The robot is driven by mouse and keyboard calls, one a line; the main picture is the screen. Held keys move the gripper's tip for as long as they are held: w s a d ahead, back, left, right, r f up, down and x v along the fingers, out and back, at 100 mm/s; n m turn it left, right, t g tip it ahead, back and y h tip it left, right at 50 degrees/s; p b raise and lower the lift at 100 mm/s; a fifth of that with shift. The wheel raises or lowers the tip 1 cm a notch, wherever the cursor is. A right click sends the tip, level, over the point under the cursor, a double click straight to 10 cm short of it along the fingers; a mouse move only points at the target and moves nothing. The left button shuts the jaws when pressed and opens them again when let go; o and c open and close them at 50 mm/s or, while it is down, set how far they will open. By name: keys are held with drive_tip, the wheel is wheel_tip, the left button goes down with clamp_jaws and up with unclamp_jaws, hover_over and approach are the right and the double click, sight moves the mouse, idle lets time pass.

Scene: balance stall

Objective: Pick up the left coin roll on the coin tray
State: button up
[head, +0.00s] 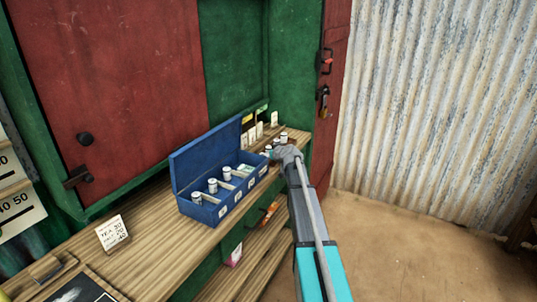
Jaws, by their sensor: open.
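My gripper (286,154) is at the far right end of the wooden counter. It is small and seen from behind, and by its look it is open. I cannot tell whether the gripper touches either. The tray under these rolls is mostly hidden by my gripper and arm. I cannot make out which roll is the left one on the tray.
A blue box (199,213) with its lid open stands left of my gripper and holds several white-topped cylinders. Several upright cards (252,134) stand behind. A price card (112,232) is nearer on the counter (160,240). A red door post (330,100) stands close at right.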

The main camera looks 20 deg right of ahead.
clamp_jaws()
idle(0.3)
drive_tip(key=shift+r, duration=0.15)
wheel_tip(320, 180, up, 2)
drive_tip(key=shift+p, duration=1.2)
drive_tip(key=s+r+p, duration=1)
drive_tip(key=s, duration=0.4)
drive_tip(key=shift+d+r+p, duration=0.3)
drive_tip(key=shift+d+r, duration=0.05)
drive_tip(key=shift+d, duration=0.1)
